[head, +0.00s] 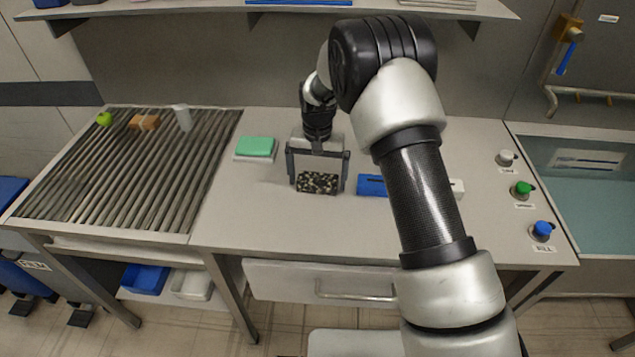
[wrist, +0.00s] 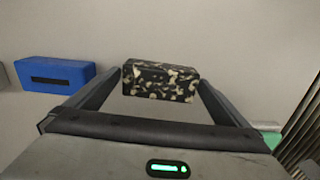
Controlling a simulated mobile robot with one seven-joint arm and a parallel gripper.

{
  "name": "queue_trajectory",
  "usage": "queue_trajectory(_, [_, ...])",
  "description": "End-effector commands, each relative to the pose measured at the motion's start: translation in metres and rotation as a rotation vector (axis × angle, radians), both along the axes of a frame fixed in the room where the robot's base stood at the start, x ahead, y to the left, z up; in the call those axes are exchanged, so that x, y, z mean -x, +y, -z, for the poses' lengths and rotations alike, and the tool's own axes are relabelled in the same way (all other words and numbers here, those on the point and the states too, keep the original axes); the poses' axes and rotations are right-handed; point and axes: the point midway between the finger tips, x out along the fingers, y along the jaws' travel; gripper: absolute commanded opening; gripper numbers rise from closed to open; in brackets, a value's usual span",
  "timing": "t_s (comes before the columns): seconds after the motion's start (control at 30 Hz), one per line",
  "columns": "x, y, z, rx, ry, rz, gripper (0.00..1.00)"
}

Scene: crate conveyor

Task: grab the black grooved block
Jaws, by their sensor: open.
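A black block with cream speckles (head: 317,182) lies on the grey worktop in the head view. It also shows in the wrist view (wrist: 160,82); I cannot make out a groove on it. My gripper (head: 317,187) points down over it, open, with one finger on each side of the block. In the wrist view my gripper (wrist: 160,84) has its fingertips near the block's two ends; I cannot tell whether they touch. A blue block (head: 372,185) lies to the right, partly hidden by my arm in the head view. The wrist view shows a dark slot in that blue block (wrist: 55,77).
A green block on a pale base (head: 256,146) lies left of my gripper. A roller conveyor (head: 125,180) carries a green apple (head: 104,119), a brown box (head: 145,122) and a white cup (head: 182,117). Buttons (head: 522,189) stand at right. The front worktop is clear.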

Motion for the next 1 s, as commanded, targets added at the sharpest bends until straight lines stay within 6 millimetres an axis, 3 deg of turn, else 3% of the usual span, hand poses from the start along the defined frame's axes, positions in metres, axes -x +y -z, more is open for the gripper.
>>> queue_trajectory(0.27, [0.0, 0.0, 0.003, -0.001, -0.001, 0.0, 0.98])
queue_trajectory(0.53, [-0.001, 0.0, 0.002, -0.001, -0.002, 0.0, 0.55])
queue_trajectory(0.77, [-0.001, 0.0, 0.0, -0.001, -0.002, 0.0, 0.54])
queue_trajectory(1.0, [-0.002, 0.0, -0.036, -0.002, -0.006, 0.0, 0.54])
